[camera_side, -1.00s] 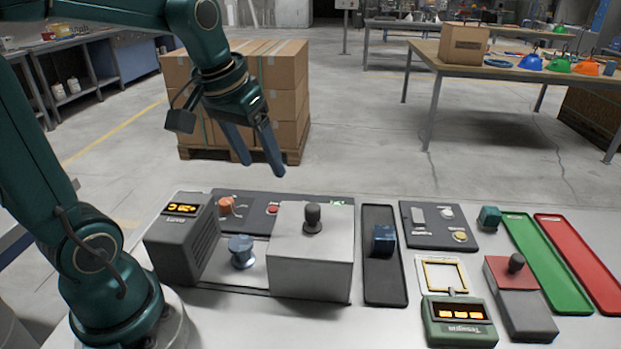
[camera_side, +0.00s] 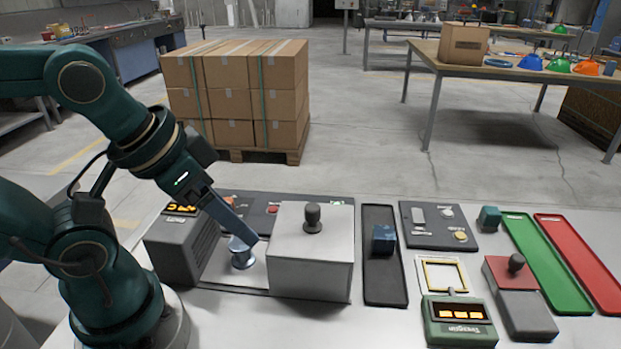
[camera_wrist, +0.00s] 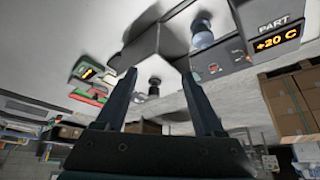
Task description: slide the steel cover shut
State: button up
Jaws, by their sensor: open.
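The steel cover (camera_side: 309,276) is a plain silver box with a black knob (camera_side: 312,217) on top. It stands right of a dark grey housing (camera_side: 187,250), with a gap between them. In the gap a blue-grey spool-shaped part (camera_side: 241,258) stands upright on a pale plate, uncovered. My gripper (camera_side: 250,236) points down and right over this gap, near the cover's left side; its fingers partly hide the spool. Contact cannot be told. In the wrist view my gripper (camera_wrist: 160,73) has its fingers apart with nothing held; the knob (camera_wrist: 154,86) shows between them.
Right of the cover lies a black tray (camera_side: 385,285) with a blue block (camera_side: 383,239).

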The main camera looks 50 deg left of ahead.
jog(key=shift+s, duration=0.1)
jog(key=w+r+g, duration=0.2)
jog(key=w+r, duration=0.4)
jog(key=g, duration=0.3)
send_over(312, 207)
notch_tip(312, 207, down, 4)
jog(key=shift+w+r, duration=0.1)
jog(key=shift+r, duration=0.1)
jog(key=shift+f+g, duration=0.3)
jog(key=shift+f, duration=2.7)
